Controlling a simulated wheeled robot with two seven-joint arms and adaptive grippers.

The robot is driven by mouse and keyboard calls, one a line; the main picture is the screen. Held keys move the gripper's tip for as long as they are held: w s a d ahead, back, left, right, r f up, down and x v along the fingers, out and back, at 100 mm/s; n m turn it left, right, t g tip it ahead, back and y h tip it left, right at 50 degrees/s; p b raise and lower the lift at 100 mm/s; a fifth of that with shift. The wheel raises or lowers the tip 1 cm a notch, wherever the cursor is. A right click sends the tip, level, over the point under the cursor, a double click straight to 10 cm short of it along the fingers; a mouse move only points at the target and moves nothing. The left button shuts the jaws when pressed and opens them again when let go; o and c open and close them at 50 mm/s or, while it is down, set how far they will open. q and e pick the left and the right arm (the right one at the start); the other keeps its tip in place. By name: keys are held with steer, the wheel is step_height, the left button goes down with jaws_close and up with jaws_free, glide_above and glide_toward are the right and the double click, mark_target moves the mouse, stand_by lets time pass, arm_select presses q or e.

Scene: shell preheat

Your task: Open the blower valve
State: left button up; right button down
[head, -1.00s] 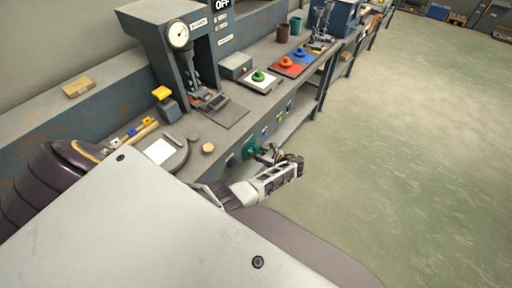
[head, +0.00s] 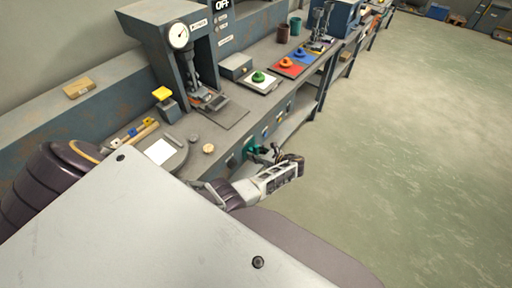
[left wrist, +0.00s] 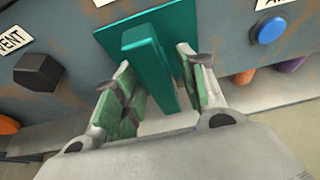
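The teal valve lever (left wrist: 148,60) stands out from a teal plate (left wrist: 172,35) on the bench's front panel. The teal part also shows in the head view (head: 249,146). My left gripper (left wrist: 160,95) has its two fingers on either side of the lever. A narrow gap shows between the lever and the right-hand finger; contact on the left-hand side cannot be told. In the head view, my left gripper (head: 264,153) reaches the front panel from below. The lever's far end is partly hidden by the fingers in the head view. My right gripper is not in view.
A black knob (left wrist: 38,72) sits left of the lever and a blue button (left wrist: 268,28) right of it. A press with a round gauge (head: 180,36) stands on the bench. Coloured pads (head: 292,66) lie farther along. The floor at right is clear.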

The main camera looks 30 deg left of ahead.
arm_select(q)
steer(key=v, duration=1.2)
stand_by(0.3)
stand_by(0.4)
